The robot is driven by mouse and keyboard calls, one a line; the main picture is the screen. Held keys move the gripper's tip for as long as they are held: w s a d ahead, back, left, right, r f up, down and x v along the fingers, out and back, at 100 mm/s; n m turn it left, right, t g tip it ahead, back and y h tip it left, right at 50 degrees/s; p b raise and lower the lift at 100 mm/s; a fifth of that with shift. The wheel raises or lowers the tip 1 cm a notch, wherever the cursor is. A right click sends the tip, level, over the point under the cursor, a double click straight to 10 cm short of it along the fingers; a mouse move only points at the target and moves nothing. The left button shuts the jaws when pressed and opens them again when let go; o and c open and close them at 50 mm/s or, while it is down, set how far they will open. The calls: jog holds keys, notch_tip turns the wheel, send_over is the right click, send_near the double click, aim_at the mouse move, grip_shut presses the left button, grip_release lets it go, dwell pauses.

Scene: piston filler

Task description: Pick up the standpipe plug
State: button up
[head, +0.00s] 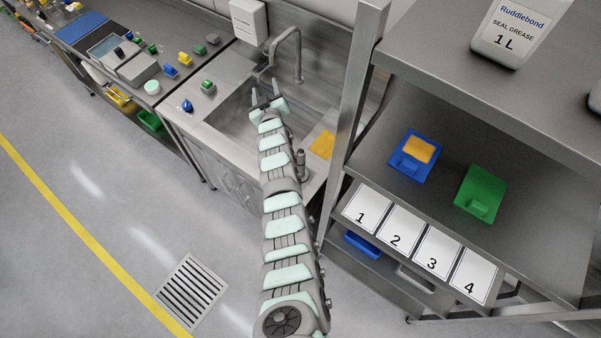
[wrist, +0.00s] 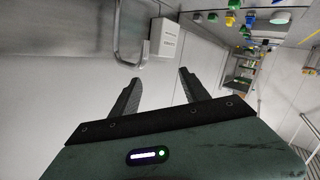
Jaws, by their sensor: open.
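An upright grey metal cylinder (head: 301,160) stands by the right front of the sink, just right of my arm. It looks like the standpipe plug, but I cannot be sure; my arm hides what is beside it. My gripper (head: 266,93) is above the sink basin (head: 232,112), beyond the cylinder and up and left of it. Its two fingers are apart with nothing between them, as the wrist view also shows (wrist: 160,77). The cylinder is not seen in the wrist view.
A curved tap (head: 298,62) rises behind the sink, close to my gripper. A yellow cloth (head: 323,144) lies right of the basin. A steel shelf post (head: 352,95) stands farther right. A white wall box (head: 249,20) hangs behind. Small coloured items (head: 208,86) sit on the left counter.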

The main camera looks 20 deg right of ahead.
jog(key=d+f+m+g+h+b, duration=0.1)
jog(key=d+f+m+g, duration=0.2)
jog(key=d, duration=0.4)
jog(key=m+g+y+b, duration=0.2)
jog(key=g+y+b, duration=0.2)
jog(key=g, duration=0.8)
send_over(301, 151)
jog(key=shift+a+f, duration=0.25)
jog(key=shift+f, duration=0.4)
jog(key=shift+s+a+g, duration=0.2)
jog(key=shift+g, duration=0.1)
notch_tip(301, 151, down, 5)
jog(key=shift+s+f+p, duration=0.1)
jog(key=shift+f+p, duration=0.05)
jog(key=shift+p, duration=0.15)
jog(key=shift+d+f, duration=0.3)
jog(key=shift+f, duration=0.15)
jog(key=shift+w+d+f+b, duration=0.15)
jog(key=shift+f+b, duration=0.1)
jog(key=shift+f, duration=0.25)
jog(key=shift+w+f+b, duration=0.1)
jog(key=shift+f+b, duration=0.1)
jog(key=shift+f, duration=0.3)
jog(key=shift+f+b, duration=0.75)
jog(key=shift+f, duration=0.55)
jog(key=shift+r, duration=0.1)
jog(key=shift+c, duration=0.3)
grip_shut()
